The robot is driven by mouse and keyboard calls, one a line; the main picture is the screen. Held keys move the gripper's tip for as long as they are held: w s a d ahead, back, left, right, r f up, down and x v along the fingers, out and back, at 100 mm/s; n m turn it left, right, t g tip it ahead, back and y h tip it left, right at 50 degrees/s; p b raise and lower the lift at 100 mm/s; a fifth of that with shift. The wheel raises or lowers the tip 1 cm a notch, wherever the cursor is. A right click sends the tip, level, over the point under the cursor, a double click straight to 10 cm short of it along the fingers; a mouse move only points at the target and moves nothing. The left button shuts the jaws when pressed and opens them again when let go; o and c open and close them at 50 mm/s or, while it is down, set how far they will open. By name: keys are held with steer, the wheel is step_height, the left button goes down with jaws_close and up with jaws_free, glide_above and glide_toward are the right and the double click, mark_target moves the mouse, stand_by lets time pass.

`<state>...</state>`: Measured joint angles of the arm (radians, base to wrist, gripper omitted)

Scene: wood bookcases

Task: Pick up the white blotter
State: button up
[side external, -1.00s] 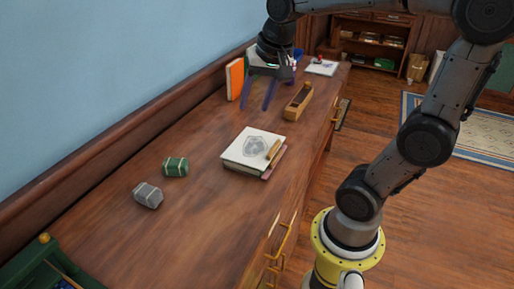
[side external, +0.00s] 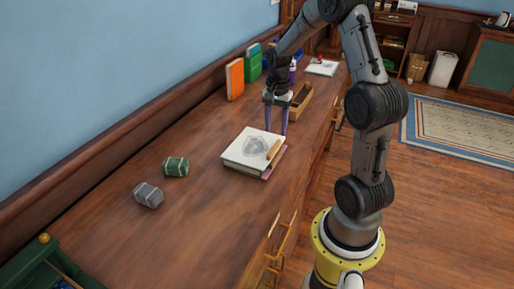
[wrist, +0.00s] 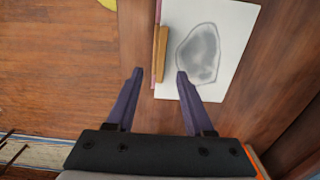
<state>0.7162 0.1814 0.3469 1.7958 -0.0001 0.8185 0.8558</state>
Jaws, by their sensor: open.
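A white flat pad (side external: 245,151) with a grey drawing lies on top of a small book stack on the desk. It also shows in the wrist view (wrist: 225,20). A small tan wooden piece (side external: 273,150) lies along its right edge, also in the wrist view (wrist: 161,52). I cannot tell for sure which thing is the blotter; the pad is the nearest white one. My gripper (side external: 276,131) is open and empty, pointing down by the far edge of the pad. In the wrist view, my gripper (wrist: 160,72) has its fingertips on either side of the wooden piece's near end.
The wooden desk (side external: 190,215) is clear around the stack. A green bundle (side external: 175,167) and a grey bundle (side external: 148,194) lie at left. A wooden box (side external: 301,103) stands behind. Orange book (side external: 235,79) and green books (side external: 254,65) stand by the wall. Another white sheet (side external: 322,67) lies at the far end.

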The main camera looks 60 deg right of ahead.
mark_target(274, 147)
steer(key=shift+w+f, duration=0.15)
steer(key=shift+f, duration=3.4)
jaws_close()
